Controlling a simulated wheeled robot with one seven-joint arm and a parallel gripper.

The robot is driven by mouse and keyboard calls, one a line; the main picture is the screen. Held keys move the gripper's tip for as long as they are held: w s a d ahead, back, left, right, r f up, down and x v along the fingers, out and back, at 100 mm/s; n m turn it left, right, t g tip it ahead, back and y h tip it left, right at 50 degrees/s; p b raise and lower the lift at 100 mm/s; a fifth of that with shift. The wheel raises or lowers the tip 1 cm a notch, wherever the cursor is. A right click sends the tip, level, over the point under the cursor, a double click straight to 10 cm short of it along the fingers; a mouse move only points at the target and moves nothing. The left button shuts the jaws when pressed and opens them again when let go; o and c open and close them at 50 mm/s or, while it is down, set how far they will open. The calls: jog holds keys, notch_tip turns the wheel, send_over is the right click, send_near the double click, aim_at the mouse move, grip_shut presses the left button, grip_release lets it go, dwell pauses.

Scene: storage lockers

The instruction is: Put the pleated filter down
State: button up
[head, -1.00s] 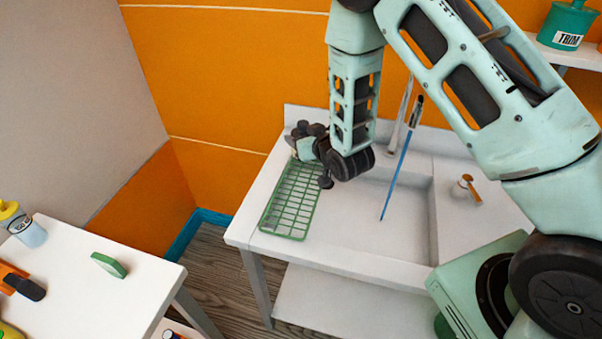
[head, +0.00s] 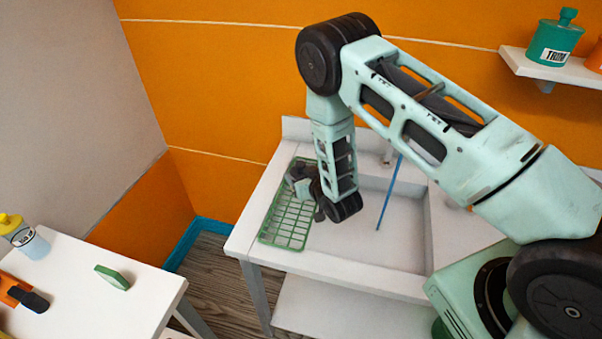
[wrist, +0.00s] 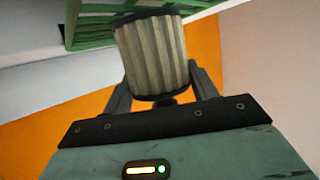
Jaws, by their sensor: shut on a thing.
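The pleated filter (wrist: 150,50) is a short, beige-grey ribbed cylinder with dark ends. It sits between the two fingers of my gripper (wrist: 158,76) in the wrist view, and the gripper is shut on it. In the head view my gripper (head: 302,186) is over the far part of the green wire rack (head: 286,222), left of the sink basin. The rack's green edge also shows in the wrist view (wrist: 95,12), close beyond the filter. I cannot make out the filter in the head view, nor tell whether it touches the rack.
The white sink counter (head: 243,238) holds a recessed basin (head: 365,240) with a thin blue stick (head: 390,192) standing in it. A side table (head: 140,300) at left carries a green sponge-like block (head: 112,277) and a bottle (head: 30,240). The near part of the rack is clear.

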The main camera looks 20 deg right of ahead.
jog(key=shift+f, duration=0.15)
jog(key=o, duration=1.1)
jog(key=shift+c, duration=0.2)
